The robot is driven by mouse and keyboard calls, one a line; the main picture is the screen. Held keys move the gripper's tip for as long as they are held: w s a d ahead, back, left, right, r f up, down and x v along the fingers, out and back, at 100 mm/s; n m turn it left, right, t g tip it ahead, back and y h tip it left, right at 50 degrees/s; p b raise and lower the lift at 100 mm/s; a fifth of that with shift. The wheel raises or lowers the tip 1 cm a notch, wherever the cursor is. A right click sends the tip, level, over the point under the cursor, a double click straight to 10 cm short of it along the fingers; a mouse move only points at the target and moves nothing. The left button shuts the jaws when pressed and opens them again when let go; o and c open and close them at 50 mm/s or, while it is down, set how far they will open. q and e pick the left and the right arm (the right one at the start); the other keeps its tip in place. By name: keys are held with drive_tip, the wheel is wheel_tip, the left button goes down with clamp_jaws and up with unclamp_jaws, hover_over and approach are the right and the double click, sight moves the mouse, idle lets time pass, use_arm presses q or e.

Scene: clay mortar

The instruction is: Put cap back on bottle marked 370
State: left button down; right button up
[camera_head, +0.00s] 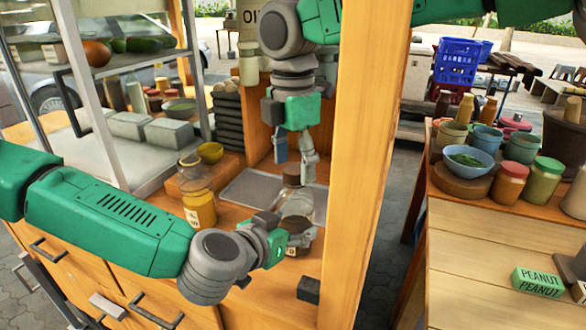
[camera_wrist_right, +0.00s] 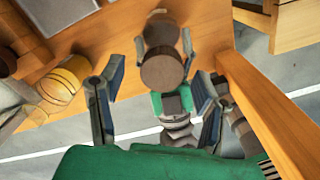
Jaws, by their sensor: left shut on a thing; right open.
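A glass bottle (camera_head: 298,205) with a brown cap (camera_head: 291,175) at its top stands low at the counter's right part. My left gripper (camera_head: 285,238) is shut on this bottle from the left, low on its body. My right gripper (camera_head: 295,158) hangs above, open, with its fingers over the cap. In the right wrist view the round brown cap top (camera_wrist_right: 163,68) shows between the spread fingers, not touched by them. I cannot tell whether the cap is fully seated. The bottle's label is mostly hidden and I cannot read a number.
A jar with yellow contents and a label (camera_head: 199,205) stands to the left, behind my left forearm. A grey tray (camera_head: 248,190) lies behind the bottle. A thick wooden post (camera_head: 365,150) rises close on the right.

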drive_tip(key=shift+r, duration=1.6)
drive_tip(key=shift+c, duration=0.2)
wheel_tip(320, 180, up, 4)
drive_tip(key=shift+f+n, duration=0.25)
drive_tip(key=shift+n, duration=0.85)
drive_tip(key=shift+f, duration=0.1)
drive_tip(key=shift+f, duration=3.95)
